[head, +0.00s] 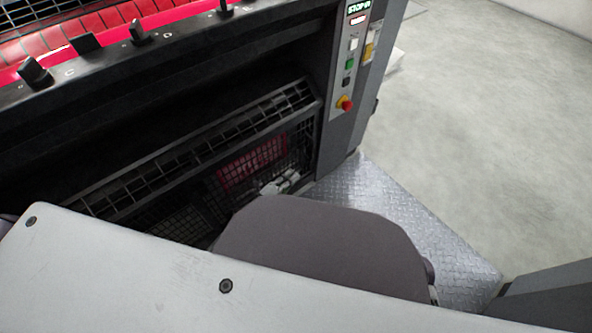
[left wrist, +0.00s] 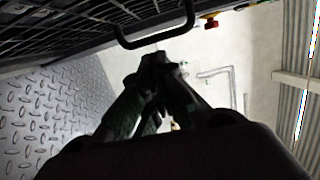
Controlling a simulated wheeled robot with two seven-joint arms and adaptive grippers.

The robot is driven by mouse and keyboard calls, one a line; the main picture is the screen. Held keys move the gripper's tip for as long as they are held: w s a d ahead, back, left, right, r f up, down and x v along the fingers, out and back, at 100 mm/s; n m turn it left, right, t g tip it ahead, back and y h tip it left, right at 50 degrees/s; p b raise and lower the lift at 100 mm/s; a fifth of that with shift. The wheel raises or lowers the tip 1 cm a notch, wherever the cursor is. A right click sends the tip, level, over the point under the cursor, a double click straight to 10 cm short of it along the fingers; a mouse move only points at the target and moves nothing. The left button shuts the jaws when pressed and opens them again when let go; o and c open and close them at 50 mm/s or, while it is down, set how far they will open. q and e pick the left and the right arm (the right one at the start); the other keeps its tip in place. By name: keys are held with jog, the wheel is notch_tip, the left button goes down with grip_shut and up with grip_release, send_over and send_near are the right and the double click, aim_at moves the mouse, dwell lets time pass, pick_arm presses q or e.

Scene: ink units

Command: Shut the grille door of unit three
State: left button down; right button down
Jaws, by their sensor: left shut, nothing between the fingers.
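The grille door (head: 190,160) is a dark wire mesh in a frame, low on the front of the dark unit in the head view. I cannot tell whether it is fully closed. In the left wrist view its mesh (left wrist: 75,25) runs along the top left, with a black bar handle (left wrist: 160,38) below it. My left gripper (left wrist: 160,62) is shut and empty, its tips close to the handle; I cannot tell whether they touch. In the head view this gripper (head: 283,182) shows small in front of the mesh, partly hidden by my arm. My right gripper is not in view.
A control panel (head: 352,60) with buttons and a red knob (head: 345,103) stands right of the door. A diamond-plate step (head: 400,220) lies at the unit's foot. Pale floor (head: 480,120) is clear to the right. Black knobs (head: 85,43) line the ledge above.

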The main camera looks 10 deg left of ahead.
pick_arm(q)
jog(key=shift+v, duration=1.2)
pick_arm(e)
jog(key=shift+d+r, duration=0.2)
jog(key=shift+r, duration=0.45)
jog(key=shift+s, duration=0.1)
